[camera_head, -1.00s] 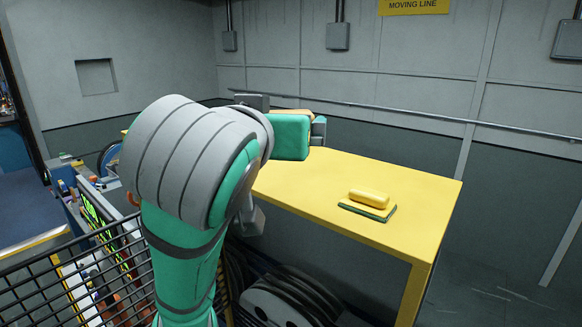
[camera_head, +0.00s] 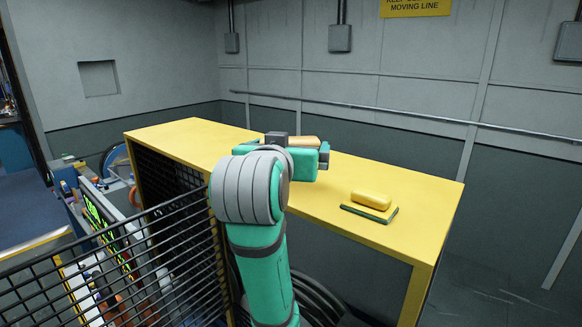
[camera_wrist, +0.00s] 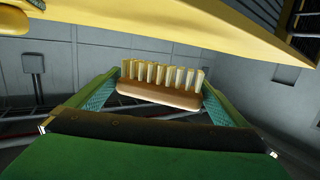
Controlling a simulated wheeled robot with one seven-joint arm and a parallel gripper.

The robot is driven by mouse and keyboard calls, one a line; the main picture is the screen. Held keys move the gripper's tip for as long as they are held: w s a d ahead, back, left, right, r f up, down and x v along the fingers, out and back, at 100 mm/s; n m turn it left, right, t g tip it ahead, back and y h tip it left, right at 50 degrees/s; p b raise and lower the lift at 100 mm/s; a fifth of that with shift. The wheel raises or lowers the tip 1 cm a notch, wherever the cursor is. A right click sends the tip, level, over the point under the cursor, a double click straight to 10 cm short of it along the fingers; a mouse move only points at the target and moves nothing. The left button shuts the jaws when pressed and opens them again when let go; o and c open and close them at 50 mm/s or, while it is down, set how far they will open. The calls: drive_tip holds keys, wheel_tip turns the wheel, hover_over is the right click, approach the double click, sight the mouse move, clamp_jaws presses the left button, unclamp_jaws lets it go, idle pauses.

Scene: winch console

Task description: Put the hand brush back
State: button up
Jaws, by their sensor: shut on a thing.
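The hand brush (camera_wrist: 160,95) has a brown wooden back and a row of pale bristle tufts. In the wrist view it sits crosswise between the two fingers of my gripper (camera_wrist: 158,98), which is shut on it. The bristles point toward the top of that picture, where the yellow tabletop edge shows. In the head view my gripper (camera_head: 305,160) is over the yellow table (camera_head: 420,190), around its middle. Only a tan strip of the brush (camera_head: 303,140) shows there, behind the green gripper body. Its exact height above the table is hard to tell.
The tabletop's left part is clear. A black mesh guard (camera_head: 130,255) stands in front at the left. A grey wall with a rail (camera_head: 400,109) is behind.

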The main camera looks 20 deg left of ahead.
drive_tip(key=shift+w+f, duration=0.4)
drive_tip(key=shift+f, duration=0.1)
drive_tip(key=shift+w+a+f, duration=0.1)
drive_tip(key=shift+w+f, duration=0.1)
drive_tip(key=shift+f, duration=0.75)
drive_tip(key=shift+w+f, duration=0.15)
drive_tip(key=shift+f, duration=0.8)
drive_tip(key=shift+f, duration=0.1)
drive_tip(key=o, duration=0.6)
drive_tip(key=shift+o, duration=0.2)
drive_tip(key=shift+r, duration=0.2)
drive_tip(key=v, duration=1.2)
